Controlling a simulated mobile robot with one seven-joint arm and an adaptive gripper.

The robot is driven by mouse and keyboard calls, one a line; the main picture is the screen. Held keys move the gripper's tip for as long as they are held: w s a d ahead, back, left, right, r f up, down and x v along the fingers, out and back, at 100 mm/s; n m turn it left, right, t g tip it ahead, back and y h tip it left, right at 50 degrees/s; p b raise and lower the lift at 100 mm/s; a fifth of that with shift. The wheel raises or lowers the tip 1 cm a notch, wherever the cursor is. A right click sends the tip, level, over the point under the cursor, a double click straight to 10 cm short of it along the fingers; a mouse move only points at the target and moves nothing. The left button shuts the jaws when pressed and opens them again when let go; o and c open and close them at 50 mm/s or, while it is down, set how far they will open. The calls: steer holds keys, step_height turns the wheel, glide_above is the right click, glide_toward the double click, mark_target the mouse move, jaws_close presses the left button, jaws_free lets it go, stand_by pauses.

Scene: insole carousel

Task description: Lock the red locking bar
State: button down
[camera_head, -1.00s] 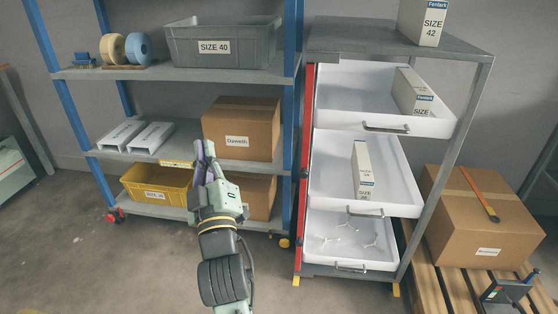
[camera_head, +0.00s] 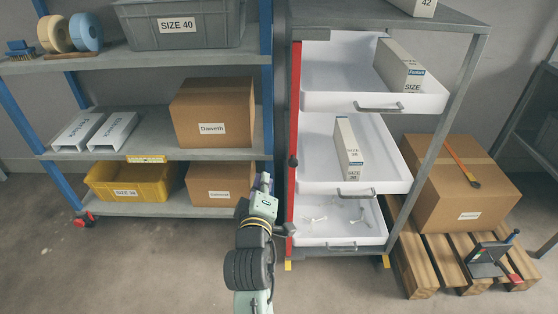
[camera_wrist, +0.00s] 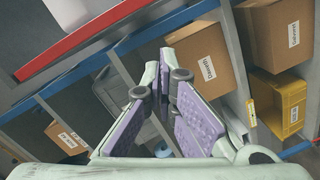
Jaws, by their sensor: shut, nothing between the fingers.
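The red locking bar (camera_head: 294,110) is a tall, thin red strip standing upright along the left front edge of the grey drawer rack (camera_head: 378,20). Dark fittings show on it at mid-height and near its bottom. In the wrist view a red strip (camera_wrist: 85,38) crosses the upper left at a slant. Three white drawers (camera_head: 350,103) sit to the right of the bar and look pulled out. My gripper (camera_head: 264,180) is shut and empty, just left of the bar's lower part and apart from it. Its purple finger pads (camera_wrist: 165,85) meet in the wrist view.
A blue-framed shelf (camera_head: 160,150) stands left, with cartons (camera_head: 213,105), a yellow bin (camera_head: 130,190) and a grey crate (camera_head: 185,30). A carton (camera_head: 460,190) rests on a wooden pallet (camera_head: 415,265) at the right. The front-left floor is clear.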

steer(key=w+d+f, duration=0.1)
steer(key=w+d, duration=0.1)
steer(key=w, duration=0.3)
steer(key=w+d+f+p, duration=0.1)
steer(key=w+d+f, duration=0.1)
steer(key=w, duration=0.3)
steer(key=shift+w, duration=0.3)
